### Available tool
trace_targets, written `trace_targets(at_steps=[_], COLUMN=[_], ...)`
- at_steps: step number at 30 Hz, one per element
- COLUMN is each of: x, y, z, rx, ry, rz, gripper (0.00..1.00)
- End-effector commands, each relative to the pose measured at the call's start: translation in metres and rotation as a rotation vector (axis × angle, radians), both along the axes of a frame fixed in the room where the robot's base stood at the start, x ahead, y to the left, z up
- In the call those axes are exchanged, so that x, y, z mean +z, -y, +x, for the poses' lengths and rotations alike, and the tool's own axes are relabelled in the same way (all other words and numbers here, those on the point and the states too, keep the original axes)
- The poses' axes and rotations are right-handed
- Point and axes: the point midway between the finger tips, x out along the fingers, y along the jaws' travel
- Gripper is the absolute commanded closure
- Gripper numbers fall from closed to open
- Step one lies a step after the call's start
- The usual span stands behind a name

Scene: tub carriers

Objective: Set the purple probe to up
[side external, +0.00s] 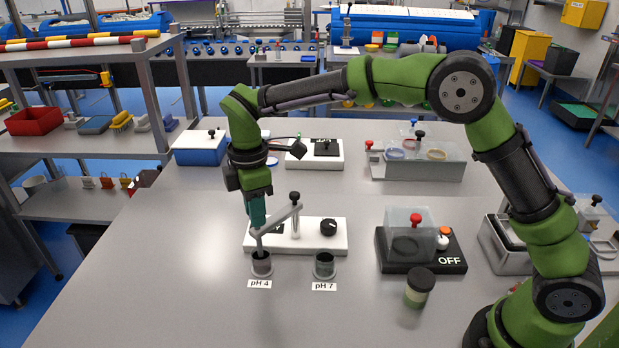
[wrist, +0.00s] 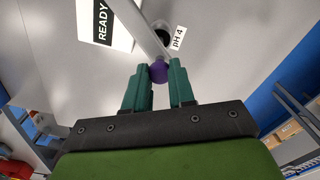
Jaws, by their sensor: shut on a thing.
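The probe's purple knob (wrist: 159,71) sits between the two green fingers of my gripper (wrist: 160,80) in the wrist view. In the side view my gripper (side external: 257,222) points down and is shut at the outer end of the grey probe arm (side external: 278,220). The arm runs to an upright post on a white instrument base (side external: 333,238). A grey rod below my fingers reaches down to the cup labelled pH 4 (side external: 261,266), and its tip is hidden there. The purple knob is hidden by my fingers in the side view.
A second cup, labelled pH 7 (side external: 325,267), stands to the right. A dark-lidded jar (side external: 417,288) and a clear-covered box marked OFF (side external: 420,243) stand further right. A blue tub (side external: 200,147) is behind. The table's front left is clear.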

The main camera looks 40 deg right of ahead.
Motion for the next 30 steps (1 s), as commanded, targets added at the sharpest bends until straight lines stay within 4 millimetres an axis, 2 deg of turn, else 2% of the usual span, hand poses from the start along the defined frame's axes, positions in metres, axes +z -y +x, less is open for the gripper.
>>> trace_targets(at_steps=[1, 4, 13, 14, 18, 26, 30], x=[0.009, 0.02, 0.024, 0.025, 0.024, 0.022, 0.029], y=[0.0, 0.0, 0.0, 0.0, 0.0, 0.0, 0.0], z=[0.001, 0.0, 0.001, 0.001, 0.0, 0.0, 0.001], rx=[0.001, 0.001, -0.001, -0.001, 0.0, 0.001, 0.001], ry=[0.006, 0.004, 0.007, 0.008, 0.006, 0.003, 0.004], rz=[0.001, 0.002, 0.002, 0.002, 0.001, 0.001, 0.001], gripper=[1.0, 1.0, 1.0, 0.71, 0.5, 0.5, 0.5])
